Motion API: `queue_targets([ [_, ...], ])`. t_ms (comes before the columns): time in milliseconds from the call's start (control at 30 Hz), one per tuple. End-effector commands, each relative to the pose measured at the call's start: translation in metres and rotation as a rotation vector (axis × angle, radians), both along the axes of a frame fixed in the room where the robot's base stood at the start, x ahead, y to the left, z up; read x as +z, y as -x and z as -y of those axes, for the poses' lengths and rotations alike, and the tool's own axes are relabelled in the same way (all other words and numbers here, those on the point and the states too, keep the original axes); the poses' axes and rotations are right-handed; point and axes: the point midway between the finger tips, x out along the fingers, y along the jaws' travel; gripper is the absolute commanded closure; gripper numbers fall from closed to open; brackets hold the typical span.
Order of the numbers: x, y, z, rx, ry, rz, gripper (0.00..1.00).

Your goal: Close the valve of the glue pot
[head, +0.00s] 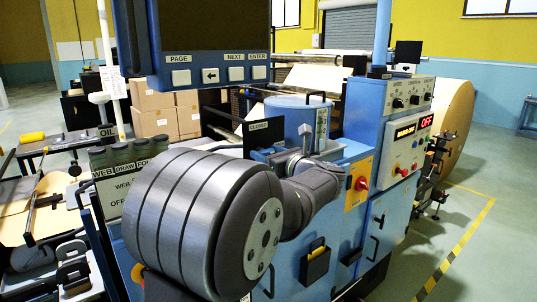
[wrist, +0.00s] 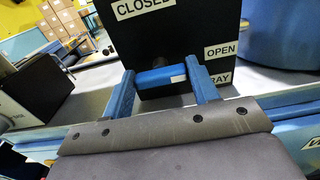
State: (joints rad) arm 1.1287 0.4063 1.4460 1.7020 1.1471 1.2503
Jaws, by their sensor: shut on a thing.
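The glue pot (head: 290,112) is a blue cylinder with a dark handle on its lid, standing on the blue machine. A black plate (head: 260,129) beside it carries a CLOSED label; in the wrist view the plate (wrist: 178,45) shows CLOSED at top left, OPEN at right and a partly hidden TRAY label below. The blue valve handle (wrist: 160,76) lies crosswise in front of the plate, below CLOSED and left of OPEN. My gripper (wrist: 161,69) is shut on it, one blue finger at each end. In the head view the handle cannot be made out.
A control box (head: 405,120) with a lit OFF display stands right of the pot. A red knob on a yellow plate (head: 361,184) is below it. A black screen panel (head: 210,40) hangs above left. A kraft roll (head: 455,105) stands at the right.

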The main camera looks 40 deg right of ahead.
Motion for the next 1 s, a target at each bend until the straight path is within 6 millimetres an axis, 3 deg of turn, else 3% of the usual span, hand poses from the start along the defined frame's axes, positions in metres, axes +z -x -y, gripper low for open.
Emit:
queue_targets([
  [367, -0.0001, 0.0002, -0.0008, 0.001, 0.182, -0.001, 0.68],
  [1000, -0.0012, 0.0002, -0.0028, 0.001, 0.781, 0.0, 0.68],
])
